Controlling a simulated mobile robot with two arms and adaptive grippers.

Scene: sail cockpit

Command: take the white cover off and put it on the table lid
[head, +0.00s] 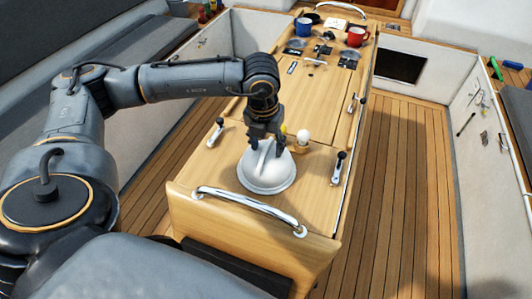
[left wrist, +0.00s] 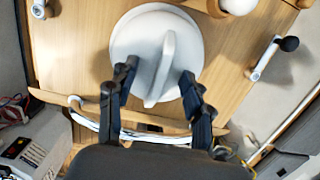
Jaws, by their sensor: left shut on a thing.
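The white cover (head: 266,172) is a round disc with a raised fin-like handle across it. It is at the near end of the wooden table (head: 205,180), and in the left wrist view the cover (left wrist: 130,45) shows from above. My left gripper (head: 267,143) comes down over it. It is shut on the cover's handle, with its fingers (left wrist: 156,78) on either side in the left wrist view. What lies under the cover is hidden, and I cannot tell whether it touches the tabletop. The wooden table lid (head: 305,95) stretches away behind it. My right gripper is not in view.
A white ball-topped knob (head: 303,136) stands close behind the cover. Black-knobbed levers (head: 338,168) flank it, and a chrome handrail (head: 248,206) runs along the near edge. A blue mug (head: 304,27) and a red mug (head: 356,37) stand at the far end.

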